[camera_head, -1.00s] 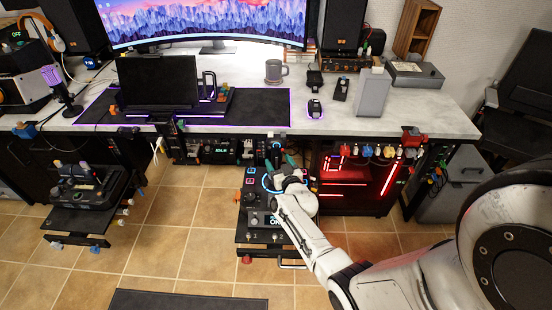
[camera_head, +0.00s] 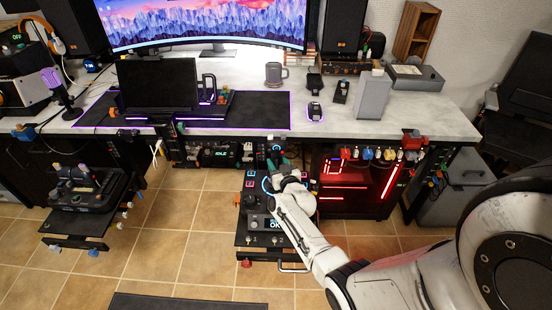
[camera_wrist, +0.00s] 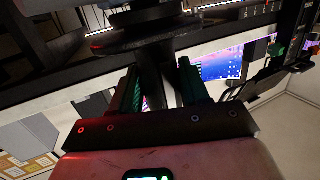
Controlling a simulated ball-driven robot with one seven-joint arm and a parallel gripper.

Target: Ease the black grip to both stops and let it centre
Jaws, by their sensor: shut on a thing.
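The black grip (camera_wrist: 158,75) stands between the two green-padded fingers of my gripper (camera_wrist: 160,90) in the wrist view. My gripper is shut on it. A wide dark disc-like part shows above the fingers in that view. In the head view my gripper (camera_head: 278,160) is at the far end of my white arm, over the panel (camera_head: 250,240) below the desk's front edge. The grip itself is small and mostly hidden there.
The desk (camera_head: 400,115) with its monitor (camera_head: 210,22) lies behind my gripper. A red-lit computer case (camera_head: 355,190) stands just right of it under the desk. A second control panel (camera_head: 85,195) is at the left. The tiled floor (camera_head: 170,245) between the panels is clear.

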